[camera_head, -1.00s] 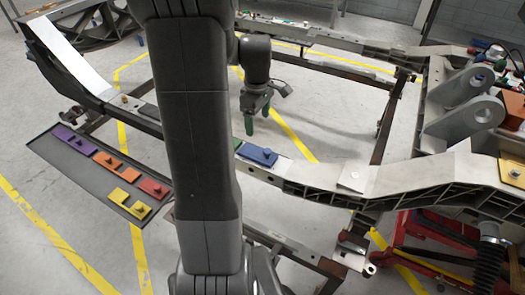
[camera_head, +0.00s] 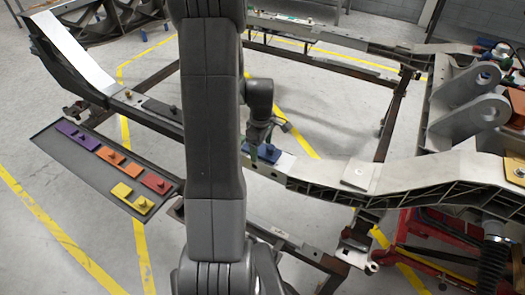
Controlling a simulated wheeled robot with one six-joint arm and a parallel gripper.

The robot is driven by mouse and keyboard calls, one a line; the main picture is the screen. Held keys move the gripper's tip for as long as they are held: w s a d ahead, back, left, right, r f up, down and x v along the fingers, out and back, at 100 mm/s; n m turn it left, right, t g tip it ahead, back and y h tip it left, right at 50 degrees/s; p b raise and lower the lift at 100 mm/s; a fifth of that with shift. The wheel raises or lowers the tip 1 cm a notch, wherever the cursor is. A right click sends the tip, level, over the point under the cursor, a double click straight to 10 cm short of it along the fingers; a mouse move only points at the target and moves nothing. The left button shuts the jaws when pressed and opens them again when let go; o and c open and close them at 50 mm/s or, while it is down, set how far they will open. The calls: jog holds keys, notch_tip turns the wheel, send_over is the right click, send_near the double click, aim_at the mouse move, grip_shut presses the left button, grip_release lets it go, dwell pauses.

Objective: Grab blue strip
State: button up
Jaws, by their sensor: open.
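The blue strip (camera_head: 268,153) with a small knob lies flat on the grey chassis rail, just right of my arm's column. My gripper (camera_head: 260,142) hangs pointing down at the strip, close to its knob and upper edge. Its jaws are open. My arm hides part of the fingers and the rail to the left. I cannot tell whether the fingertips touch the strip.
A dark tray (camera_head: 72,164) on the left holds a purple strip (camera_head: 77,135), an orange strip (camera_head: 117,159), a red strip (camera_head: 156,183) and a yellow strip (camera_head: 132,198). The grey chassis rail (camera_head: 330,172) runs rightward. Open floor lies inside the frame.

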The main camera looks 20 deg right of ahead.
jog(key=c, duration=1.1)
